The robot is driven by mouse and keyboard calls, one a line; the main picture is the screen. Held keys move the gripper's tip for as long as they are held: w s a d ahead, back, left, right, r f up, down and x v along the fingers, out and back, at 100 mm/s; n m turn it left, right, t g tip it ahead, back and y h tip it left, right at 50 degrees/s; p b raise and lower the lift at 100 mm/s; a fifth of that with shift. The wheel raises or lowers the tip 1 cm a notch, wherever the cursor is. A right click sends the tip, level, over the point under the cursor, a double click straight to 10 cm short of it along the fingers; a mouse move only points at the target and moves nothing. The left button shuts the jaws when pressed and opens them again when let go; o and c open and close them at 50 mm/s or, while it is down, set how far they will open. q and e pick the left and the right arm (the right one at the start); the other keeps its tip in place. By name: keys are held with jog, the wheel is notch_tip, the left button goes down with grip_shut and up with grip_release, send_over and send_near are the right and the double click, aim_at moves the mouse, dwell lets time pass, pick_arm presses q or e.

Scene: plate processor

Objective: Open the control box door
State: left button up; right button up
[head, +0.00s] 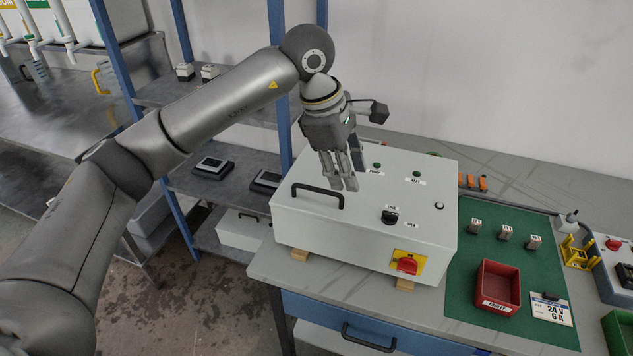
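The control box (350,233) is a light grey box on the workbench, resting on small wooden blocks. Its lid-like door faces up and looks shut. A black bar handle (318,193) is on the door's left part. My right gripper is not in view.
A green mat (470,300) right of the box holds a red bin (497,287) and several small parts. A blue-framed shelf (276,60) stands behind and left of the box. A drawer (340,325) is under the bench. The wall is close behind.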

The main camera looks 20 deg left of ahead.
aim_at(317, 190)
pick_arm(q)
jog(key=w+a+r+y, duration=0.1)
jog(key=a+r+y, duration=0.15)
jog(key=a, duration=0.45)
jog(key=shift+n+y, duration=0.25)
jog(key=shift+n, duration=0.05)
jog(key=f+p, duration=0.1)
jog(key=f, duration=0.2)
jog(key=w+f+p, duration=0.1)
jog(key=f, duration=0.3)
jog(key=w+f, duration=0.1)
jog(key=f, duration=0.2)
jog(key=shift+w+d+f+p, duration=0.2)
jog(key=shift+w+f+p, duration=0.1)
jog(key=shift+p, duration=0.1)
jog(key=shift+s, duration=0.1)
grip_shut()
